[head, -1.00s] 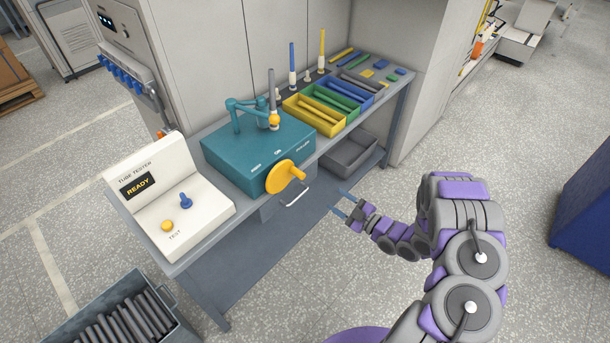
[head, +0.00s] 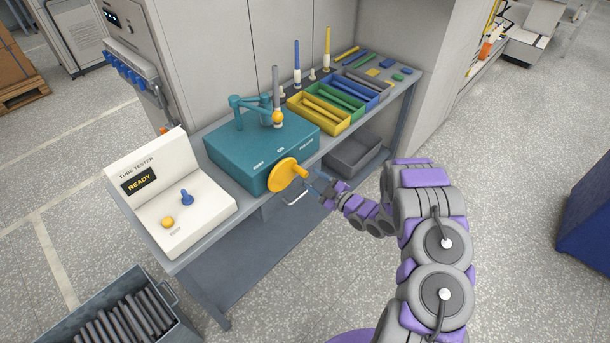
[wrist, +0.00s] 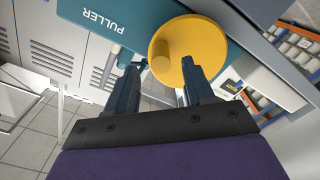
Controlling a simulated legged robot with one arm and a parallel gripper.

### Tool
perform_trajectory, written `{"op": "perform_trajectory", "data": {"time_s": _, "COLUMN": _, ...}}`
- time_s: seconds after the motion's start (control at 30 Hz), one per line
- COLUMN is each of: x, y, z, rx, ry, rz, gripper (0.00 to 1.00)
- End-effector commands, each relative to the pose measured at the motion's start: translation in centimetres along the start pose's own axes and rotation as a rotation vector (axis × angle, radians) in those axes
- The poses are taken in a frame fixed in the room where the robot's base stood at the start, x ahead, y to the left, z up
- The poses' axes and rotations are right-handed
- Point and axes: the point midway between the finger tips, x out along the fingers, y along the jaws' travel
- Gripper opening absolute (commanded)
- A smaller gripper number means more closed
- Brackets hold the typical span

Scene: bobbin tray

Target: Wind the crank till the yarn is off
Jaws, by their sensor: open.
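The teal puller box (head: 262,152) stands on the bench, with a yellow crank wheel (head: 283,175) on its front and a short knob (head: 302,172) sticking out. A grey tube (head: 276,90) stands upright beside the box's teal arm (head: 250,103), with an orange ball (head: 278,118) near its foot. I cannot make out yarn strands. My gripper (head: 316,181) is open just in front of the knob. In the wrist view, the crank wheel (wrist: 187,38) fills the space ahead, and the knob (wrist: 160,66) shows between the fingertips of my gripper (wrist: 164,66); contact cannot be told.
The tube tester (head: 168,190) reads READY at the bench's left. Yellow, green and blue trays (head: 318,122) of tubes stand right of the box. A bin of dark tubes (head: 120,318) is on the floor. A grey bin (head: 352,155) sits under the bench.

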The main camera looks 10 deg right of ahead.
Motion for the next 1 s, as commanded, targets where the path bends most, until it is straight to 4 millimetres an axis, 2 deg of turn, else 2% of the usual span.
{"op": "perform_trajectory", "data": {"time_s": 0.1, "x": 2.2, "y": -0.1, "z": -0.1, "rx": -0.001, "ry": 0.005, "rz": 0.001, "gripper": 0.53}}
{"op": "perform_trajectory", "data": {"time_s": 0.3, "x": 4.3, "y": -0.2, "z": 0.0, "rx": 0.001, "ry": 0.001, "rz": -0.002, "gripper": 0.53}}
{"op": "perform_trajectory", "data": {"time_s": 0.7, "x": 4.9, "y": 0.0, "z": 0.0, "rx": 0.001, "ry": 0.000, "rz": 0.001, "gripper": 0.53}}
{"op": "perform_trajectory", "data": {"time_s": 1.0, "x": 4.9, "y": 0.0, "z": 0.0, "rx": 0.000, "ry": 0.000, "rz": 0.001, "gripper": 0.24}}
